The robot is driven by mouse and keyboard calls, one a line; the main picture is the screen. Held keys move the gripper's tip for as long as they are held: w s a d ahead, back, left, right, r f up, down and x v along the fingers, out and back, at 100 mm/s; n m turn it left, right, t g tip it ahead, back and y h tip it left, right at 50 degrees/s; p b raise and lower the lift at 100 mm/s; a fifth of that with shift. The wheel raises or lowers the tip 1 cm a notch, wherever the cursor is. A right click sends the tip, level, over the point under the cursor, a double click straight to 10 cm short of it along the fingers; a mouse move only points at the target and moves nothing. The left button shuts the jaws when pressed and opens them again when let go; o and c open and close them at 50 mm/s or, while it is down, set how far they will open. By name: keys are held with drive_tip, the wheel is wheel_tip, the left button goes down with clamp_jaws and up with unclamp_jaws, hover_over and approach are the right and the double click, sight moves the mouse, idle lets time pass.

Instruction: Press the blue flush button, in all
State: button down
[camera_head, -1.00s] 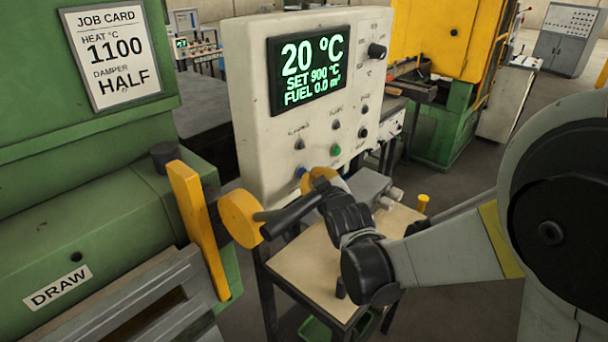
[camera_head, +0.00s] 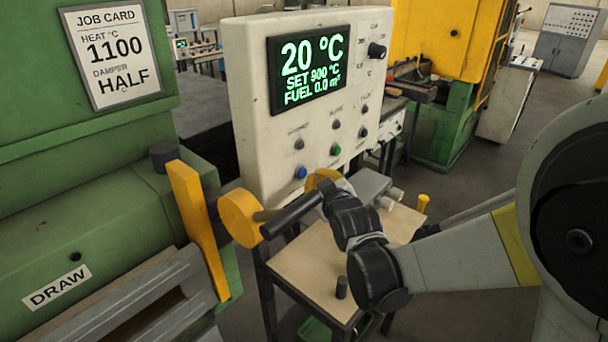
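The blue button (camera_head: 300,172) sits low on the left of the pale control panel (camera_head: 250,110) and is in full view. No lit ring or other sign shows on it. My gripper (camera_head: 331,190) is dark and small in this view, below and right of the blue button, in front of a yellow disc (camera_head: 318,178). It appears apart from the button. Its fingers are too hidden and too dark to tell whether they are open or shut.
A green button (camera_head: 335,150) and several dark knobs are on the panel. The display (camera_head: 307,74) reads 20 °C, SET 900 °C, FUEL 0.0. A dark bar (camera_head: 292,215) and another yellow disc (camera_head: 240,218) stand left of my gripper. A small table (camera_head: 310,265) is below.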

drive_tip(key=shift+s+d, duration=0.75)
drive_tip(key=shift+d, duration=0.25)
drive_tip(key=shift+s+d, duration=0.75)
drive_tip(key=shift+d, duration=0.2)
drive_tip(key=s+d+f+m+g+h+b, duration=0.1)
drive_tip(key=s+d+m+g, duration=0.1)
drive_tip(key=s+d, duration=0.3)
drive_tip(key=s+d+f+m+g+h+b, duration=0.1)
drive_tip(key=s+d, duration=0.4)
drive_tip(key=s, duration=0.8)
drive_tip(key=s+d+f+m+g+h+b, duration=0.1)
drive_tip(key=s+d+f+m+g+h, duration=0.1)
drive_tip(key=s, duration=0.7)
drive_tip(key=d+f+m+g, duration=0.1)
drive_tip(key=d+m+g, duration=0.1)
drive_tip(key=d+m, duration=0.1)
drive_tip(key=shift+d+f+m+g+b, duration=0.2)
drive_tip(key=shift+d+m+g+b, duration=0.1)
drive_tip(key=shift+d, duration=0.15)
